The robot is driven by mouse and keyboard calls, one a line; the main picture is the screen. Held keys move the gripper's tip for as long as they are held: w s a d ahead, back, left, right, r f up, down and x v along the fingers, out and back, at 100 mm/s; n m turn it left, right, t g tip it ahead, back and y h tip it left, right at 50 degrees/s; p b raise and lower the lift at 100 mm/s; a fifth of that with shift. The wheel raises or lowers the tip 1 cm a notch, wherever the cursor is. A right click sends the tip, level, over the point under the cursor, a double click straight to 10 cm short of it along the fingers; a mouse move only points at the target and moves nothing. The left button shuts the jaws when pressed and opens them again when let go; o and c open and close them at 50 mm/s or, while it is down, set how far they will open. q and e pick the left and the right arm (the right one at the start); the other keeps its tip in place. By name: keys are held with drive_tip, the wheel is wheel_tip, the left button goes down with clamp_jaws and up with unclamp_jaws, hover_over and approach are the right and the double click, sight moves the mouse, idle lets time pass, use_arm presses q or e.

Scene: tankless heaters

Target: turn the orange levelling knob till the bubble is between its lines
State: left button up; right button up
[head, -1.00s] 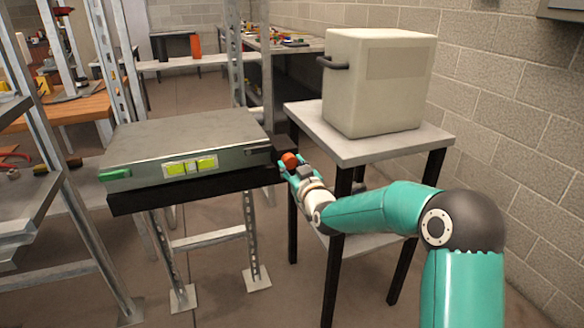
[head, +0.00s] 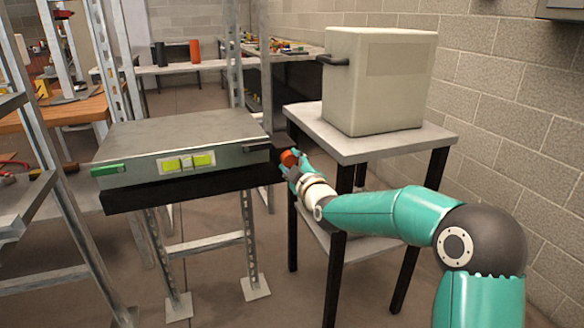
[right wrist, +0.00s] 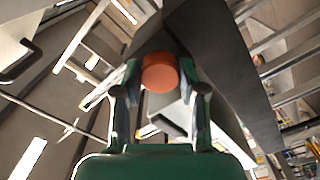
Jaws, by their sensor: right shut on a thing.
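The orange levelling knob (head: 289,158) is at the right end of the black beam under a grey metal slab. My right gripper (head: 290,168) is shut on the knob; in the right wrist view the knob (right wrist: 160,73) sits between its two fingers. The yellow-green level vial (head: 188,162) is on the slab's front face, to the left of the knob. A pale patch shows near the vial's middle, but it is too small to tell where the bubble lies against its lines. My left gripper is not in view.
The grey slab (head: 180,136) rests on the black beam (head: 190,192) over metal legs. A cream box (head: 378,80) stands on a small table (head: 435,140) just right of the knob. Metal shelving uprights (head: 75,220) stand at the left. A block wall closes the right side.

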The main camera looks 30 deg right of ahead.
drive_tip(key=shift+a+f+n, duration=0.1)
drive_tip(key=shift+a+n, duration=0.1)
drive_tip(key=shift+n, duration=0.4)
drive_tip(key=o, duration=1.1)
drive_tip(key=shift+o, duration=0.2)
drive_tip(key=shift+d, duration=0.1)
drive_tip(key=shift+s, duration=0.2)
drive_tip(key=v, duration=1.1)
drive_tip(key=shift+s, duration=0.25)
